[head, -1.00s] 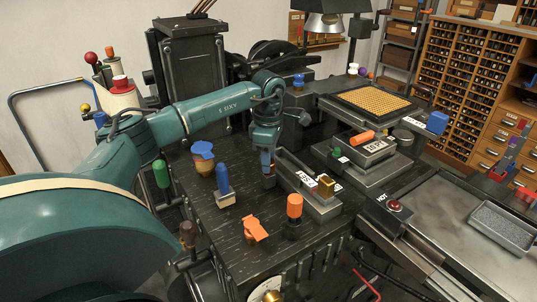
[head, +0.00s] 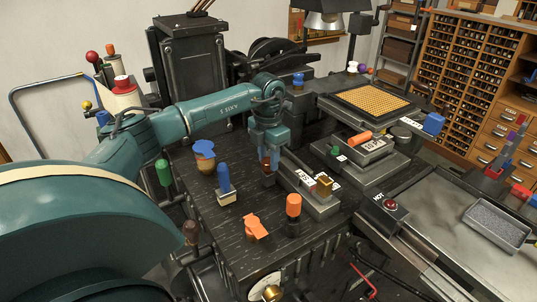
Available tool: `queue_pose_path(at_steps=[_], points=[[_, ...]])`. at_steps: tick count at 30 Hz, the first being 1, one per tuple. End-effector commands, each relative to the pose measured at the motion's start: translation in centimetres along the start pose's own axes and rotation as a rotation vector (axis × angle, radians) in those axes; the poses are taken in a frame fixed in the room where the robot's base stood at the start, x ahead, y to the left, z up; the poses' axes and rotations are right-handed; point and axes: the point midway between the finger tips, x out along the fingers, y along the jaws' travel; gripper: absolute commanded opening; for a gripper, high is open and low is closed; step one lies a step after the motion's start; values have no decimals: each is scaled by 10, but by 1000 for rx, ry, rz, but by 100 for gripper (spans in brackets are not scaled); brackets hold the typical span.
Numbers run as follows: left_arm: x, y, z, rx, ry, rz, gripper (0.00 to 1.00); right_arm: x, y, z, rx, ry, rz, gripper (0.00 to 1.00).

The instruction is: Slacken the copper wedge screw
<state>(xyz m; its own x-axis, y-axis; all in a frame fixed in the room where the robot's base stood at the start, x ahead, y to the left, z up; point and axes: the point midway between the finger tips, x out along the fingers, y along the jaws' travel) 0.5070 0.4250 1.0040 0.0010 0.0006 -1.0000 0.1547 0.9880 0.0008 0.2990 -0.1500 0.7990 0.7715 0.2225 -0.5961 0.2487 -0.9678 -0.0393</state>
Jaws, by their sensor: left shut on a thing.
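My left gripper (head: 268,165) points down at the far side of the dark bench, at the left end of a grey block with white labels (head: 317,199). It is shut on a small copper-brown piece (head: 265,161), which seems to be the copper wedge screw. The fingers hide most of it, so I cannot tell how far it stands out. A brass-coloured cube (head: 324,186) sits on the right part of the labelled block, apart from the gripper. My right gripper is not in view.
On the bench (head: 225,240) stand a blue-handled tool (head: 223,180), a blue-topped pot (head: 204,155), an orange-capped cylinder (head: 293,205) and an orange piece (head: 254,227). To the right are a grey block with an orange handle (head: 360,138) and a hot-labelled plate (head: 430,225).

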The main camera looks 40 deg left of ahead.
Motion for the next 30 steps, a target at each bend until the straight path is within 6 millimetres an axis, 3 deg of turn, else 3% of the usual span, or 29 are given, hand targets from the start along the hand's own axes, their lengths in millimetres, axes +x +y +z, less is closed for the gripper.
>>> queue_pose_path(at_steps=[18,30], points=[[2,0,-1,-570,6,-1,11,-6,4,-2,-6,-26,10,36],[3,0,-2,-809,8,2,11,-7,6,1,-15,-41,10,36]])
